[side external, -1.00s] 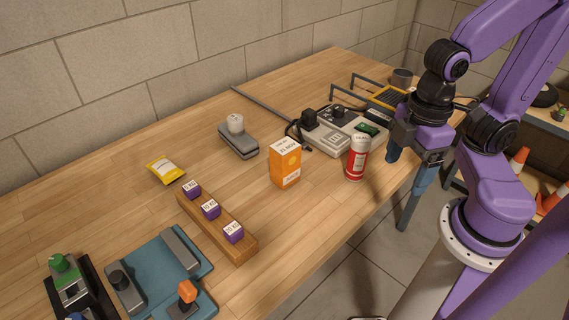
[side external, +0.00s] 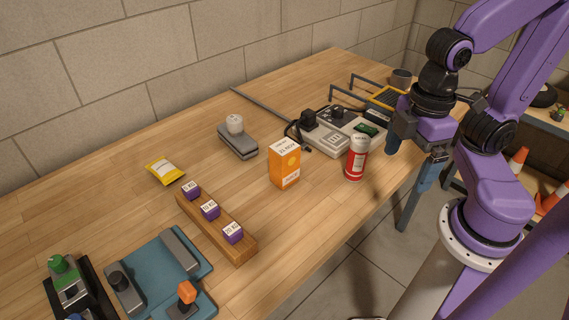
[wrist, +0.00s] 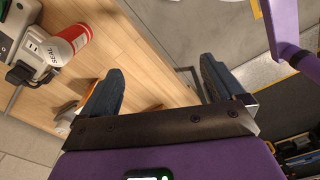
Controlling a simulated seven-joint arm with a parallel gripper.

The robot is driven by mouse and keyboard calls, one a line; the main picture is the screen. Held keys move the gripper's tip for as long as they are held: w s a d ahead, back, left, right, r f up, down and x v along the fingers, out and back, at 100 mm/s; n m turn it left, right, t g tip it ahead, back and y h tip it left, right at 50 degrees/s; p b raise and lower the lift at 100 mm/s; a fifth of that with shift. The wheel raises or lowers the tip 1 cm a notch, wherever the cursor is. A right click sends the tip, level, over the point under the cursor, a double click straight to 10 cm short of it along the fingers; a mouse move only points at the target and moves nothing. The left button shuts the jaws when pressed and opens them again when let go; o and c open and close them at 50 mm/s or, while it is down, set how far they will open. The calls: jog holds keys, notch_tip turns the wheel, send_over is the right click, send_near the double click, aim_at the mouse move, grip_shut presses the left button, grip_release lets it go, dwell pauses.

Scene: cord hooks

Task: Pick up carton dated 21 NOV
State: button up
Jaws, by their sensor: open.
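An orange carton (side external: 284,166) with a white top stands upright near the middle of the wooden table. Its top carries small print that seems to read 21 NOV. My gripper (side external: 408,158) is open and empty, well to the right of the carton, by the table's right edge. In the wrist view my two dark fingers (wrist: 160,70) are spread apart with nothing between them. Orange patches show beside the left finger there, partly hidden, and I cannot tell for sure what they are.
A red and white can (side external: 356,158) labelled SEAL stands between the carton and my gripper. A power strip (side external: 335,132) with cords lies behind. A wooden rail (side external: 225,238) with purple weight blocks is front left. Bare tabletop surrounds the carton's front.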

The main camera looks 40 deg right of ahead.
jog(key=w+a+r+m+y, duration=0.1)
jog(key=a+y, duration=0.2)
jog(key=a, duration=0.3)
jog(key=w+a+r+y, duration=0.1)
jog(key=a+r+y, duration=0.1)
jog(key=a, duration=0.3)
jog(key=w+a+m+t+y, duration=0.3)
jog(key=w+a+m+t, duration=0.15)
jog(key=w, duration=0.35)
jog(key=m+t+h, duration=0.8)
jog(key=t+h, duration=0.1)
send_over(287, 148)
jog(key=s, duration=0.4)
jog(key=shift+n, duration=0.25)
jog(key=f, duration=1.2)
jog(key=shift+s+f, duration=0.1)
jog(key=shift+s, duration=0.1)
jog(key=shift+w+f, duration=0.35)
jog(key=shift+w, duration=0.1)
jog(key=x, duration=0.6)
jog(key=shift+w+f, duration=0.1)
jog(key=shift+w, duration=0.15)
